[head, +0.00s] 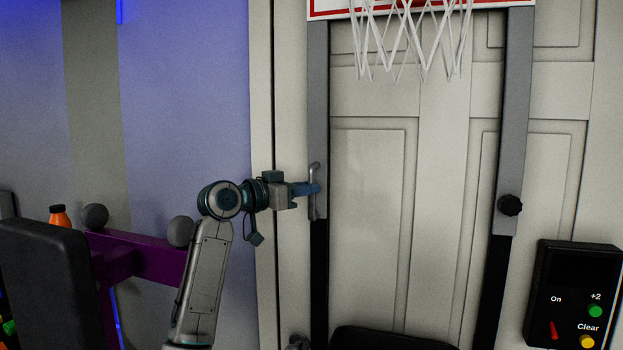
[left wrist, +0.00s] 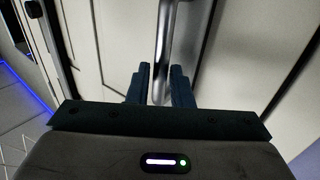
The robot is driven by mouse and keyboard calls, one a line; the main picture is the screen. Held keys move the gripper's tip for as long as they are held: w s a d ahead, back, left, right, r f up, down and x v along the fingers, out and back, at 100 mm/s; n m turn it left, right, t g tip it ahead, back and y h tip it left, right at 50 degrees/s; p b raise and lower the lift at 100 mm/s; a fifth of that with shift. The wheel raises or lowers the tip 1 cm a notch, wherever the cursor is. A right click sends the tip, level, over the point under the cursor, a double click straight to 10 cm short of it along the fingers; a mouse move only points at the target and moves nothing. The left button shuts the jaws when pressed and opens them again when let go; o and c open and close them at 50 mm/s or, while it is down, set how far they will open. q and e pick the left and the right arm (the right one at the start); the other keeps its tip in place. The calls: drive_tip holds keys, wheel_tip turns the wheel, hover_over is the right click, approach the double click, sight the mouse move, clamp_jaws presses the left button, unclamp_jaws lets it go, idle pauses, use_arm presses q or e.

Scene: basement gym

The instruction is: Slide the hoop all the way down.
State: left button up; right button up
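The basketball hoop's white net (head: 410,40) hangs at the top of the head view, below a red-edged white backboard (head: 330,8); the rim is mostly cut off. The backboard is on two grey posts, the left one (head: 318,100) and the right one (head: 514,100), whose lower parts are black. An upright metal handle (head: 315,174) is on the left post; it also shows in the left wrist view (left wrist: 165,45). My right gripper is out of view.
A black knob (head: 510,205) sits on the right post. A black control box (head: 575,290) with buttons is at the lower right. A pale panelled door (head: 370,220) stands behind the posts. A purple bench frame (head: 140,258) and an orange bottle (head: 59,218) are at left.

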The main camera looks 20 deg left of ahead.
use_arm(q)
drive_tip(key=shift+x, duration=0.85)
drive_tip(key=shift+w, duration=0.15)
clamp_jaws()
drive_tip(key=shift+f, duration=0.1)
